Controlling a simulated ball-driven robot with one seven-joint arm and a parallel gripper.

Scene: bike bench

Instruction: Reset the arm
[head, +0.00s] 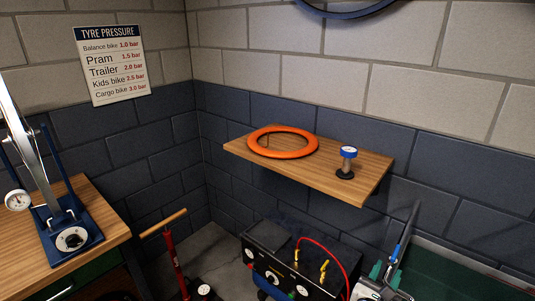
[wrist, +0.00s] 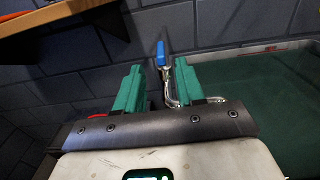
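My gripper (head: 385,272) is at the lower right in the head view, below the wall shelf and right of the black box. In the wrist view its two green fingers (wrist: 158,82) stand apart with an empty-looking gap between them. A blue-handled metal fitting (wrist: 161,53) shows beyond and between the fingertips. The blue handle also shows in the head view (head: 396,252), right beside the fingers. I cannot tell whether the fingers touch it.
A wooden shelf (head: 322,180) on the wall holds an orange ring (head: 283,155) and a small blue-topped gauge (head: 347,161). A black box (head: 265,264) with a red hose (head: 333,255) stands below. A green surface (head: 465,270) lies at right. A wooden bench (head: 95,221) stands at left.

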